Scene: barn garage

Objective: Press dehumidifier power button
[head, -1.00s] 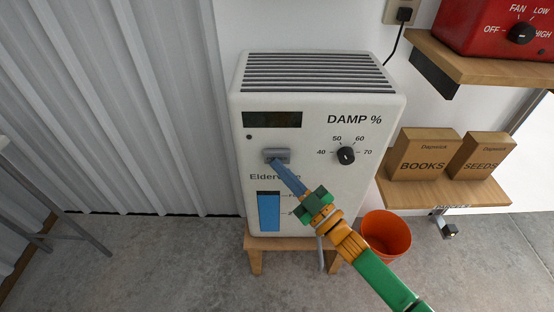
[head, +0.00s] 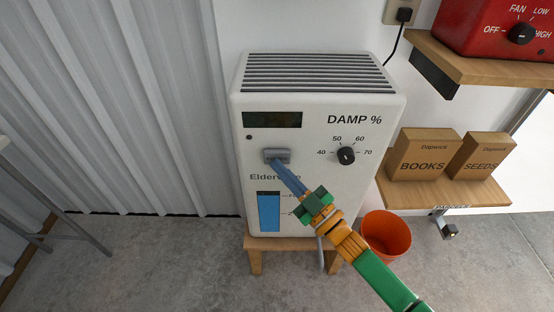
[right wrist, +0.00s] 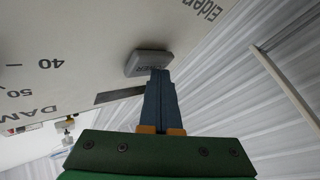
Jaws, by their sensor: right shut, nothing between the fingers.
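The white dehumidifier (head: 320,110) stands on a small wooden stool, with a dark display (head: 272,120) and a knob (head: 346,155) on its front. Its grey power button (head: 278,155) is below the display; in the right wrist view the button (right wrist: 148,63) shows part of its lettering. My right gripper (head: 275,164) is shut and empty, its blue fingertips at the lower edge of the button. In the right wrist view the fingertips (right wrist: 159,73) overlap the button's edge; whether they touch it or press it in I cannot tell. The display looks dark. My left gripper is not in view.
An orange bucket (head: 386,236) stands on the floor right of the stool (head: 256,262). Wooden shelves at the right hold boxes (head: 423,155) and a red heater (head: 500,25). A corrugated wall (head: 110,110) is at the left, with open floor before it.

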